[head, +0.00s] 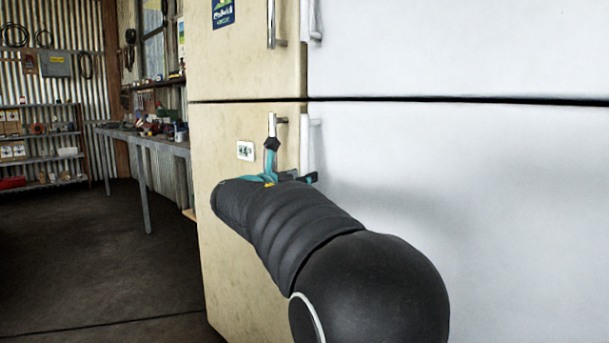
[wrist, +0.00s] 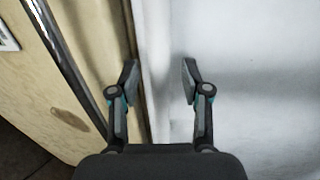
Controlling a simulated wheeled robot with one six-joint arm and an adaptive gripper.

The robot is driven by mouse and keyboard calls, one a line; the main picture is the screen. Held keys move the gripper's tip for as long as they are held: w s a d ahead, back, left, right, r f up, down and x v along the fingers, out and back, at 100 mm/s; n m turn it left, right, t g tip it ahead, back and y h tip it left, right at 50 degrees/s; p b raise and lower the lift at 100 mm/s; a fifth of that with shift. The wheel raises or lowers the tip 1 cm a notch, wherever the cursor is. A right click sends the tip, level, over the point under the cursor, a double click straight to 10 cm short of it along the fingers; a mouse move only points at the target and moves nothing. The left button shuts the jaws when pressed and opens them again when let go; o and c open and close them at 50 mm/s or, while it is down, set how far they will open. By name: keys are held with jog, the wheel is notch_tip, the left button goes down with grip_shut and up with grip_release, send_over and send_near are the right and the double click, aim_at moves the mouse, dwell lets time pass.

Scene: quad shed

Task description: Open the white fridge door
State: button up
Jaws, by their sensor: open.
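The white fridge (head: 480,220) fills the right side of the head view, with an upper and a lower door, both shut. Its lower door has a white upright handle (head: 306,145) at the left edge. My gripper (head: 291,162) is open in front of this handle, one finger on each side of it in the picture. In the wrist view my gripper (wrist: 160,78) shows its fingers spread, with a pale upright strip (wrist: 155,50) between them that looks like the white handle. No contact with either finger is visible. The arm hides the lower part of the handle.
A cream fridge (head: 225,150) stands close on the left. Its metal lower handle (head: 281,120) is very near my left finger and shows in the wrist view (wrist: 62,50). A workbench (head: 150,140) and shelves (head: 45,150) are farther left, with clear floor (head: 90,260).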

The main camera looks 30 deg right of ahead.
jog(key=shift+x, duration=1.1)
grip_shut()
